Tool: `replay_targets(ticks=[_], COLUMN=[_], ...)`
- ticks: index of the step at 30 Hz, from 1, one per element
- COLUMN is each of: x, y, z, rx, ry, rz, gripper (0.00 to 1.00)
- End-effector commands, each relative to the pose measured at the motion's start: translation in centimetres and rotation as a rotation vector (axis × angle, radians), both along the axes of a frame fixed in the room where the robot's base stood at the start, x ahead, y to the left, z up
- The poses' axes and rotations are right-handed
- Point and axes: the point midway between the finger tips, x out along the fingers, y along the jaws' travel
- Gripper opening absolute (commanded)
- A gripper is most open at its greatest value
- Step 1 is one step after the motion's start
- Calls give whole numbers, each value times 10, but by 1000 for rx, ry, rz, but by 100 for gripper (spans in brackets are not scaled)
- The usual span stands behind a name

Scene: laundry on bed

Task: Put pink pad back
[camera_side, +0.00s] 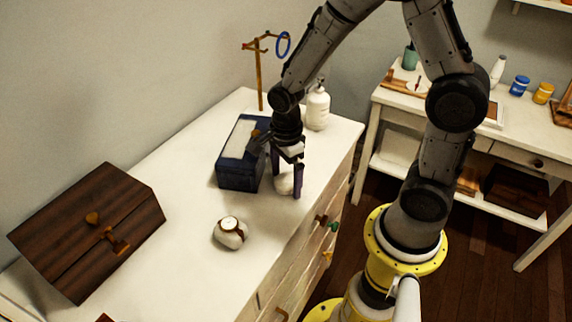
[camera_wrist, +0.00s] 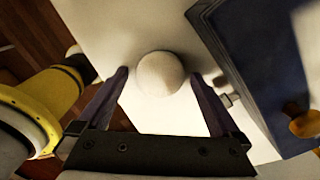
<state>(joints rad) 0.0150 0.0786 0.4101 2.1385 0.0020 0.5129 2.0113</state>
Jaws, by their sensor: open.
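No plainly pink pad shows in either view. A pale, off-white round thing (camera_side: 284,185) sits on the white dresser top below my gripper; I cannot tell if it is the pad. In the wrist view the round thing (camera_wrist: 160,73) lies between the two purple fingers, with gaps on both sides. My gripper (camera_side: 285,188) is open and points down around it, just right of a dark blue box (camera_side: 236,176). The wrist view shows my gripper (camera_wrist: 159,76) with the box (camera_wrist: 243,55) close beside its right finger.
A white round item with a brown band (camera_side: 230,232) lies nearer the front. A wooden chest (camera_side: 88,235) stands at left. A white pump bottle (camera_side: 317,107) and a brass stand with a blue ring (camera_side: 259,75) are behind. The dresser's middle (camera_side: 180,170) is clear.

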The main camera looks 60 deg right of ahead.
Motion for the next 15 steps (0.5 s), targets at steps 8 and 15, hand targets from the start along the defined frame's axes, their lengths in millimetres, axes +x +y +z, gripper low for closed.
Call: replay_targets(ticks=[8, 15], x=[2, 1], y=[0, 0], z=[48, 94], rx=[0, 0], ry=[-9, -7], rz=[0, 0], gripper=[100, 100])
